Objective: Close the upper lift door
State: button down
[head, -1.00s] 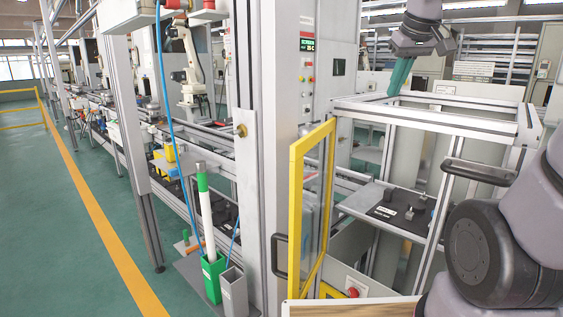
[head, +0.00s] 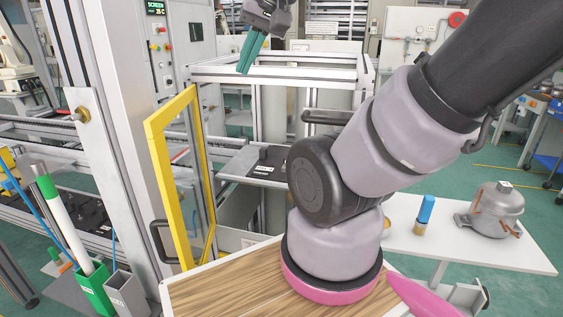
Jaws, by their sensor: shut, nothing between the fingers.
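The upper lift door is a yellow-framed clear panel (head: 163,165) left of centre in the head view. It stands swung open at an angle from the lift frame (head: 280,80), hinged near the tall grey post. A dark handle (head: 163,240) sits on its near edge, low down. My gripper (head: 246,69) has green fingers, points downward and is shut and empty. It is above the far left part of the lift frame's top, beyond the door and apart from it. My arm hides part of the lift's right side.
A wooden-topped surface (head: 215,287) lies in front. At right, a white table (head: 505,250) carries a grey compressor (head: 495,210) and a blue-topped object (head: 425,213). Green and grey bins (head: 97,290) stand at lower left. A dark-plated shelf (head: 250,165) shows inside the lift.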

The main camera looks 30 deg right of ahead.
aim_at(154, 126)
jog(key=j+z, duration=0.25)
jog(key=j, duration=0.25)
jog(key=k+j+z, duration=0.1)
jog(key=j+z, duration=0.15)
jog(key=j, duration=0.2)
jog(key=k+j+z, duration=0.1)
jog(key=j+z, duration=0.15)
jog(key=j, duration=0.25)
jog(key=k+j+z, duration=0.25)
jog(key=j, duration=0.2)
jog(key=k+u, duration=0.1)
jog(key=k, duration=0.3)
